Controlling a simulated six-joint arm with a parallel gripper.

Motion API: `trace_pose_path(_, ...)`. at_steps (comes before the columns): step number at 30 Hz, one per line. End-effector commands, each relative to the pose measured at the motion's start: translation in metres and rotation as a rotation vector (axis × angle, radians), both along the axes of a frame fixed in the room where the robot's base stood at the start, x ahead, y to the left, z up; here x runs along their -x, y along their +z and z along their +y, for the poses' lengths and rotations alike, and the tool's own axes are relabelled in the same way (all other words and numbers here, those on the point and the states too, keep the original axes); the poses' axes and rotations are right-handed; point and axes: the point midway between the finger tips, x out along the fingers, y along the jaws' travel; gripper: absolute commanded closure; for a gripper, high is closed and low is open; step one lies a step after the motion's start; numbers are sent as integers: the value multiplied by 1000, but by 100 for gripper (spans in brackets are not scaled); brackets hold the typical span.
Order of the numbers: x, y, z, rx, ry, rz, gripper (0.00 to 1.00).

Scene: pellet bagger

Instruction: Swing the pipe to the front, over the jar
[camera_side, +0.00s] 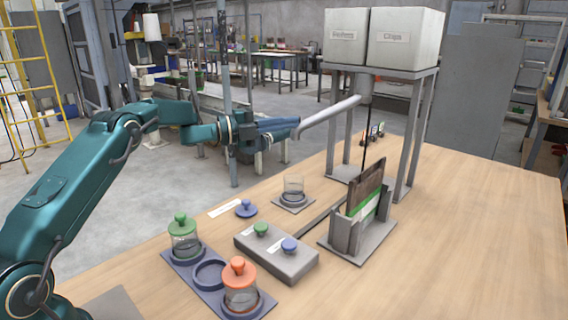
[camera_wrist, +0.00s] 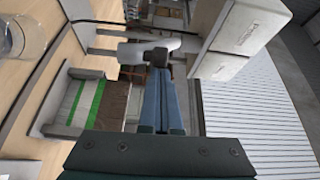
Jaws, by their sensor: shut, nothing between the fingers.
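The pipe (camera_side: 330,117) is a pale grey spout under the hoppers, pointing left in the side view, with its end bent down. The open glass jar (camera_side: 293,184) stands on a grey square base on the table, below and in front of the pipe's end. It is partly seen at the wrist view's left edge (camera_wrist: 11,38). My gripper (camera_side: 297,123) is shut and empty, its tips close beside the pipe's free end. In the wrist view, the fingertips (camera_wrist: 158,58) overlap the pipe (camera_wrist: 130,52); I cannot tell whether they touch.
Two white hopper boxes (camera_side: 405,38) stand on a grey frame (camera_side: 418,120). A brown, green and white bag (camera_side: 367,195) stands in a grey holder (camera_side: 360,240). Lidded jars, green (camera_side: 184,240) and orange (camera_side: 240,285), sit in a rack. A blue lid (camera_side: 246,209) and a button box (camera_side: 275,258) are nearby.

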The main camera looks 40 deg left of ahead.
Motion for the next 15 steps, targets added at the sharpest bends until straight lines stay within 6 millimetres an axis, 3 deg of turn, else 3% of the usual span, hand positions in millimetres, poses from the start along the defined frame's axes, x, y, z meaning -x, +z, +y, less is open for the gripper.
trace_pose_path(15, -13, 0, 27, 0, 13, -3, 100)
